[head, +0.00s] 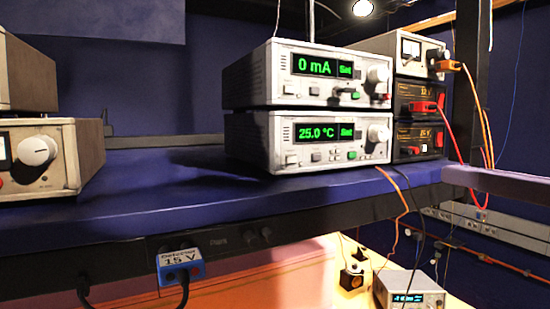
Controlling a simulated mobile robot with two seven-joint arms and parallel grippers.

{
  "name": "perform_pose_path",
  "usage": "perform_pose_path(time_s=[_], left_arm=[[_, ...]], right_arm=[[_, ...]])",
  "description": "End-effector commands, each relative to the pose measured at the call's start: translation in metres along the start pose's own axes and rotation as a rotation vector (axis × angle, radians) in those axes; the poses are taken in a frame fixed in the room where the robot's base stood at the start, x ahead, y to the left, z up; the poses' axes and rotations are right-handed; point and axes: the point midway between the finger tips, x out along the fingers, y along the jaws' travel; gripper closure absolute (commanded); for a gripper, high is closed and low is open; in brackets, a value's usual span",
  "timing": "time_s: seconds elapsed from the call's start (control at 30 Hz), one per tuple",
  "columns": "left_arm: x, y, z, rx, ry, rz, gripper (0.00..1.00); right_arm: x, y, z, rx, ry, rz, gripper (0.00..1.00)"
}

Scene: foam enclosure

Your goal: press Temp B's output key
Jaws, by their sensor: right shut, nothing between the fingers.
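A white instrument (300,145) on the blue shelf shows "25.0 °C" and "Set" in green. Its front has several small keys, one of them green (351,155), and a round knob (378,133) at the right. No "Temp B" or output label is readable on it. A similar instrument (290,70) sits on top and shows "0 mA" and "Set". It has a green key (355,96) below its display, near a small dark shape I cannot make out. I cannot make out either of my grippers in the head view.
The blue shelf (150,190) is bare left of the stack. More instruments stand at the far left (40,155) and right (415,105), with orange and red cables. A dark post (466,80) rises at right.

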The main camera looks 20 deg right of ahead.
Motion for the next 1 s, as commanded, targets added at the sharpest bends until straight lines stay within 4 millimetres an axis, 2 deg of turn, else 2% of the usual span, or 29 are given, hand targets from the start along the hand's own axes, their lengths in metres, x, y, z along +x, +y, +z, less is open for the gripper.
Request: perform_pose_path(time_s=[0.23,0.43,0.67,1.0], left_arm=[[0.018,0.001,0.006,0.000,0.000,0.000,0.50],[0.013,0.001,0.004,0.000,-0.001,0.001,0.50],[0.013,0.001,0.005,0.000,-0.001,0.001,0.50],[0.000,0.001,0.001,-0.001,-0.001,0.002,0.50]], right_arm=[[0.024,0.002,-0.004,-0.005,-0.001,0.006,1.00],[0.051,0.000,0.001,-0.003,-0.003,-0.001,1.00],[0.073,-0.001,0.002,-0.002,-0.004,-0.002,1.00],[0.102,-0.002,0.004,0.004,-0.003,-0.006,1.00]])
